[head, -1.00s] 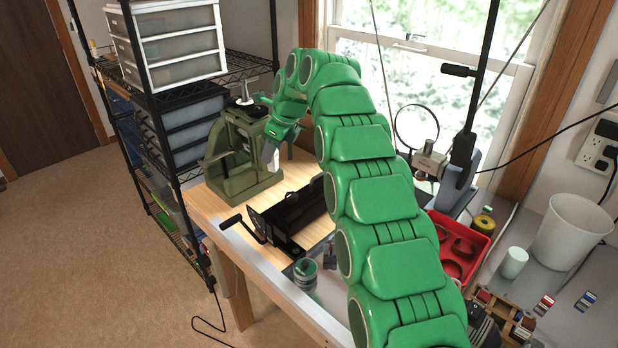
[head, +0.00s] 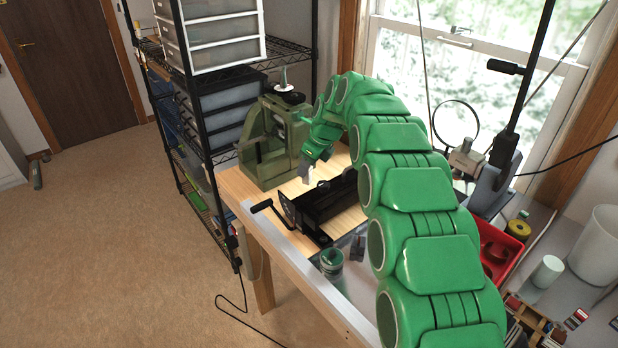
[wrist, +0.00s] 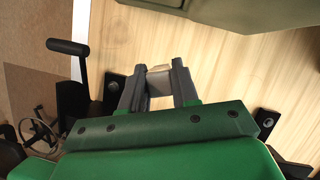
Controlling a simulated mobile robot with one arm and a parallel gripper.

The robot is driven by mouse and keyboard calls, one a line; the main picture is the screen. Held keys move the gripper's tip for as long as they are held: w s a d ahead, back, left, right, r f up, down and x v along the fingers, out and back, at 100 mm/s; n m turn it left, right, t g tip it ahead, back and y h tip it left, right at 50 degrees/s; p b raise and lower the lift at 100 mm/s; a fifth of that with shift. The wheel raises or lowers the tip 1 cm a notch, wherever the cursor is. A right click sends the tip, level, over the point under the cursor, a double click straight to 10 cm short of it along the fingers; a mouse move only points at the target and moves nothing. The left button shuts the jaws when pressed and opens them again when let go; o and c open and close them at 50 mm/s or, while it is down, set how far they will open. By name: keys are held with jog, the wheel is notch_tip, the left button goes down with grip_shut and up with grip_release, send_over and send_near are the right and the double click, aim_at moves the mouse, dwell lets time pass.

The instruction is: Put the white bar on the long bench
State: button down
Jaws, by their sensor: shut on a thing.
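My gripper (head: 306,178) is over the wooden bench (head: 233,187), between the green press and the black vise-like tool. In the wrist view, its two grey fingers (wrist: 158,88) are shut on a small pale block, the white bar (wrist: 160,80). Only a short part of the bar shows between the fingertips. In the head view the bar cannot be made out. The wood top (wrist: 225,75) lies below the fingers; whether the bar touches it cannot be told.
The green press (head: 262,170) stands behind-left of my gripper. The black tool (head: 325,197) with a crank lies in front. A green jar (head: 331,263) is near the bench's front edge. A red tray (head: 500,245) and white cup (head: 547,271) are at the right. Black shelving (head: 180,75) stands left.

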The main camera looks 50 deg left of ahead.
aim_at(307, 178)
jog(key=shift+f, duration=2.25)
jog(key=shift+f, duration=0.15)
jog(key=c, duration=0.8)
grip_release()
jog(key=shift+c, duration=0.2)
jog(key=v, duration=1.2)
jog(key=shift+w+d, duration=0.15)
